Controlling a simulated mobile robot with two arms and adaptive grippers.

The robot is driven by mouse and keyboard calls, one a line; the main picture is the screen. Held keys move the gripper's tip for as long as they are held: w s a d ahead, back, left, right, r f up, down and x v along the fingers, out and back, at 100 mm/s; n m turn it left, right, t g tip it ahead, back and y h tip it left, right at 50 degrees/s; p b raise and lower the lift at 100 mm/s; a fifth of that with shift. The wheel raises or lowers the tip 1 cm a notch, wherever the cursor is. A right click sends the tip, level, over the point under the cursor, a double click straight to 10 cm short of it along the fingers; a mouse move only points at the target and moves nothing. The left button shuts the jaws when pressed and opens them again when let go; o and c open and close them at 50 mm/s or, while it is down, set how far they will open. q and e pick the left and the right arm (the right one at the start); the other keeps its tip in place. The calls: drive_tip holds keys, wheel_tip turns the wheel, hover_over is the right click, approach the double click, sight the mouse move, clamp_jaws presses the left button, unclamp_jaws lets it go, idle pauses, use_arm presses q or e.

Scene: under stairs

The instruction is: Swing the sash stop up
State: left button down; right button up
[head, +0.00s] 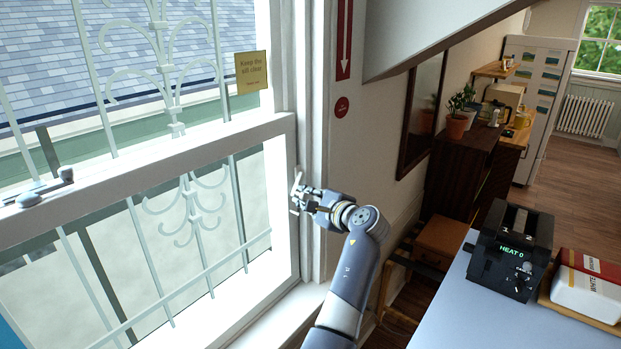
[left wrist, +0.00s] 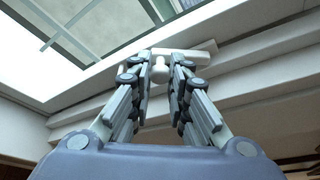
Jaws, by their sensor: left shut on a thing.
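The sash stop (head: 297,182) is a small pale piece on the right side of the window frame, partly hidden by my fingers in the head view. In the left wrist view the sash stop (left wrist: 197,52) shows as a white bar with a short rounded stem between my fingers. My left gripper (head: 299,197) is at the stop, with its fingers closed around it. In the left wrist view the left gripper (left wrist: 161,68) has one finger on each side of the stem. My right gripper is not in view.
The window sash rail (head: 150,178) has a grey latch (head: 45,188) at left. A yellow note (head: 251,72) hangs on the glass. At right, a table (head: 452,320) holds a black device (head: 510,250) reading "HEAT 0". A sloping stair underside (head: 425,35) is above.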

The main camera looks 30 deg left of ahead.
use_arm(q)
drive_tip(key=shift+s+a+r+m+g+h+p, duration=0.1)
drive_tip(key=shift+s+r+m+g+p, duration=0.2)
drive_tip(key=shift+r+m+g+p, duration=0.8)
drive_tip(key=shift+s+a+r+m+g+h+p, duration=0.1)
drive_tip(key=shift+s+r+m+g+p, duration=0.35)
drive_tip(key=shift+m+p, duration=1.15)
drive_tip(key=shift+s+r+m+g+h+p, duration=0.15)
drive_tip(key=shift+r+m+g+p, duration=0.55)
drive_tip(key=shift+m+g+p, duration=0.6)
drive_tip(key=shift+t, duration=0.35)
drive_tip(key=c, duration=1.5)
unclamp_jaws()
drive_tip(key=shift+a+f, duration=0.1)
drive_tip(key=shift+a, duration=0.05)
